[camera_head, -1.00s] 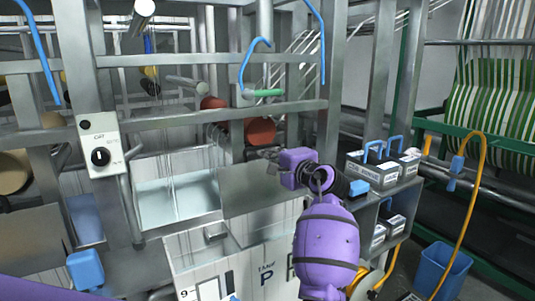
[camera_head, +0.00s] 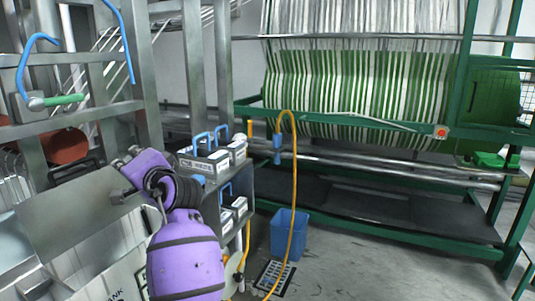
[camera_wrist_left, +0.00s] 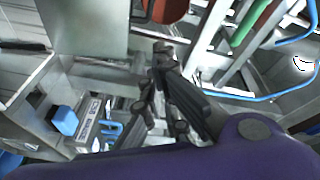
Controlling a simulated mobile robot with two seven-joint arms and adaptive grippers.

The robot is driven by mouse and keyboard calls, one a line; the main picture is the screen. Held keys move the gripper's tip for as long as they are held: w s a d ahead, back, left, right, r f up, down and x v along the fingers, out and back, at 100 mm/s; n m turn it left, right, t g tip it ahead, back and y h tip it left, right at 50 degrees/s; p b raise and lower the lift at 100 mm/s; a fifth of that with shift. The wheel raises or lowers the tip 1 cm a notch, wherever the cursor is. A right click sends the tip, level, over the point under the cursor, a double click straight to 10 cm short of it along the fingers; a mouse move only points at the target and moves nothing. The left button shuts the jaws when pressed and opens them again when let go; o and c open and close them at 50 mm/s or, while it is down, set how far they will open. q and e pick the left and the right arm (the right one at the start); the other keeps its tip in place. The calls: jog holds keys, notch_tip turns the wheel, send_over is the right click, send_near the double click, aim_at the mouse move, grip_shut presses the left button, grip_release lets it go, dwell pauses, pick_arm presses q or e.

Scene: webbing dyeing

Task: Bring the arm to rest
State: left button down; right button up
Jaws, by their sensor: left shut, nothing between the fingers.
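My left arm, purple with dark bands (camera_head: 186,262), rises from the bottom of the head view, its wrist bent to the left. My left gripper (camera_head: 119,168) is at the end of that wrist, small and partly hidden, in front of the grey tank panel. In the left wrist view its dark fingers (camera_wrist_left: 160,52) are shut with nothing between them. It appears clear of the things around it, though the exact gap cannot be told. My right gripper is not in view.
A grey shelf (camera_head: 238,180) with labelled, blue-handled boxes (camera_head: 205,162) stands just right of my wrist. A blue bin (camera_head: 289,236) and an orange hose (camera_head: 295,190) are farther right. A green-framed machine carries striped webbing (camera_head: 350,95). Open floor shows at the lower right.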

pick_arm(q)
jog(key=s+d+f+t+h+p, duration=0.1)
jog(key=s+d+f+h, duration=0.25)
jog(key=f, duration=0.65)
jog(key=s+d+f+t+h, duration=0.25)
jog(key=d+f+h, duration=0.25)
jog(key=f, duration=0.5)
jog(key=s+d+f+h+p, duration=0.1)
jog(key=s+d+f+h, duration=0.35)
jog(key=f, duration=0.55)
jog(key=s+d+f+g, duration=0.1)
jog(key=s+f+g, duration=0.1)
jog(key=s+f, duration=0.5)
jog(key=s+d+f+n+g+h+p, duration=0.1)
jog(key=s+f, duration=0.7)
jog(key=s, duration=1)
jog(key=s+d+f+n+g+p, duration=0.1)
jog(key=s+f+g, duration=0.2)
jog(key=s+f, duration=0.5)
jog(key=s, duration=0.5)
jog(key=shift+s, duration=0.15)
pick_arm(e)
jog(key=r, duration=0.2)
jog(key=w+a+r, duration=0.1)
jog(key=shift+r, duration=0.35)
